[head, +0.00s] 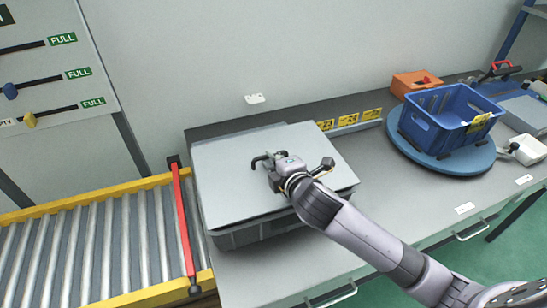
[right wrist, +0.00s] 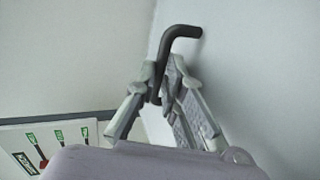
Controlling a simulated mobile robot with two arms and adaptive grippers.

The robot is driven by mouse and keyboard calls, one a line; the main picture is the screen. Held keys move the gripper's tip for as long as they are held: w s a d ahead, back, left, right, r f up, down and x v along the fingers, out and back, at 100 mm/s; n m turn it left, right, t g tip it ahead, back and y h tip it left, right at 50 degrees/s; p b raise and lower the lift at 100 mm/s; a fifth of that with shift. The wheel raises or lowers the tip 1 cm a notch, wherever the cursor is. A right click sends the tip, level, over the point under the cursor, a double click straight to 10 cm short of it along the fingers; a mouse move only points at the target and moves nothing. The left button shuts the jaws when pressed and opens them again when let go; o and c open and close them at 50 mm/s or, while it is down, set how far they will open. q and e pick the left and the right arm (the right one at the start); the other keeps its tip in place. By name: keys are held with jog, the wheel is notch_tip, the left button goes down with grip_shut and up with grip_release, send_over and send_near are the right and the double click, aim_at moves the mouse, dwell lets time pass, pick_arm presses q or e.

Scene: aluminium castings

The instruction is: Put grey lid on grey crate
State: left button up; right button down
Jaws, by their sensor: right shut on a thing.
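The grey lid (head: 225,180) is a large flat light sheet at the left of the bench. It lies over the grey crate (head: 250,236), whose dark side wall shows below the lid's front edge. I cannot tell whether the lid rests fully on the rim. My right gripper (head: 270,165) is over the middle of the lid, shut on its black bent handle. In the right wrist view the fingers (right wrist: 162,85) close around the dark handle (right wrist: 178,38). The crate's inside is hidden by the lid. My left gripper is not in view.
A roller conveyor (head: 85,245) with yellow rails and a red bar (head: 184,225) stands left of the crate. A blue crate (head: 425,128) sits on a blue turntable (head: 445,165) at right, near an orange box (head: 412,82). The bench between is mostly clear.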

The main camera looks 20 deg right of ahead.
jog(key=shift+f+b, duration=0.55)
jog(key=shift+f, duration=0.45)
jog(key=c, duration=1.6)
grip_release()
jog(key=shift+s, duration=0.1)
jog(key=v, duration=1.2)
